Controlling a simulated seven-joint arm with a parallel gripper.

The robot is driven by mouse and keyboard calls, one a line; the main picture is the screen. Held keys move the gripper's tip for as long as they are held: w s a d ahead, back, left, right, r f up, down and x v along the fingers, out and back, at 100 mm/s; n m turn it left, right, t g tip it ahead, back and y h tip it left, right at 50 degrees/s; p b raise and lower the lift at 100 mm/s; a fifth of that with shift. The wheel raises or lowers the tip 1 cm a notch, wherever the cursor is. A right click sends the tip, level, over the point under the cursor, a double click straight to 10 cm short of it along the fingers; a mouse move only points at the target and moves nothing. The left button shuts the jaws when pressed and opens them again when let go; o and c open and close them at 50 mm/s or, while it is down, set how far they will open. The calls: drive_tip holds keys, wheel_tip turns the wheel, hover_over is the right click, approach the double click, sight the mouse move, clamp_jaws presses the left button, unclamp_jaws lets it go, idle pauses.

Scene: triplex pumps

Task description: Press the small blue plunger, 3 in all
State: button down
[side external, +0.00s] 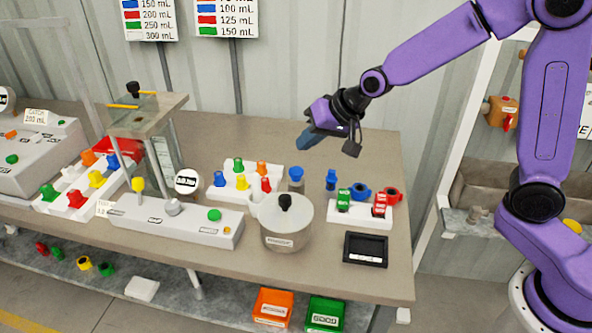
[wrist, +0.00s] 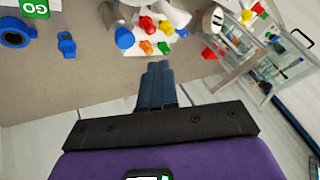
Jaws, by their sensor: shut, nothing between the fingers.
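Several blue parts are in view, and I cannot tell for sure which is the small blue plunger. One blue knob (side external: 219,179) stands on the small white block (side external: 243,193) among green, yellow, orange and red ones. A separate blue piece (side external: 296,175) stands on the table to its right; it also shows in the wrist view (wrist: 124,38). A narrower blue piece (side external: 331,179) stands further right and shows in the wrist view (wrist: 66,43). My gripper (side external: 306,139) is shut and empty, in the air above the table's back part, apart from all of them. Its fingers (wrist: 157,82) show in the wrist view.
A white pot (side external: 284,222) with a black knob stands in front. A block with green and red parts (side external: 362,212) and a black tray (side external: 366,249) are at right. A long grey-white console (side external: 175,222) lies left. Bare table (side external: 375,150) is at the back right.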

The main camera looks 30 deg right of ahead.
drive_tip(key=w+m, duration=0.1)
drive_tip(key=w, duration=0.1)
drive_tip(key=w+d+t, duration=0.1)
drive_tip(key=w+m, duration=0.1)
drive_tip(key=w, duration=0.1)
drive_tip(key=shift+w+d+r+m+t+h, duration=0.15)
drive_tip(key=shift+w+d+m+t+h, duration=0.15)
drive_tip(key=shift+w+d, duration=0.1)
approach(294, 169)
drive_tip(key=shift+w+a+f, duration=0.3)
drive_tip(key=shift+w+f, duration=0.15)
drive_tip(key=shift+w, duration=0.4)
drive_tip(key=shift+w+a+f, duration=0.3)
drive_tip(key=shift+w+f, duration=0.1)
drive_tip(key=shift+w, duration=0.45)
drive_tip(key=shift+w+a+f, duration=0.3)
drive_tip(key=shift+w+f, duration=0.15)
drive_tip(key=shift+w, duration=0.4)
drive_tip(key=shift+f, duration=0.15)
drive_tip(key=shift+f, duration=0.25)
drive_tip(key=shift+f, duration=1)
idle(1.3)
drive_tip(key=shift+r, duration=1.4)
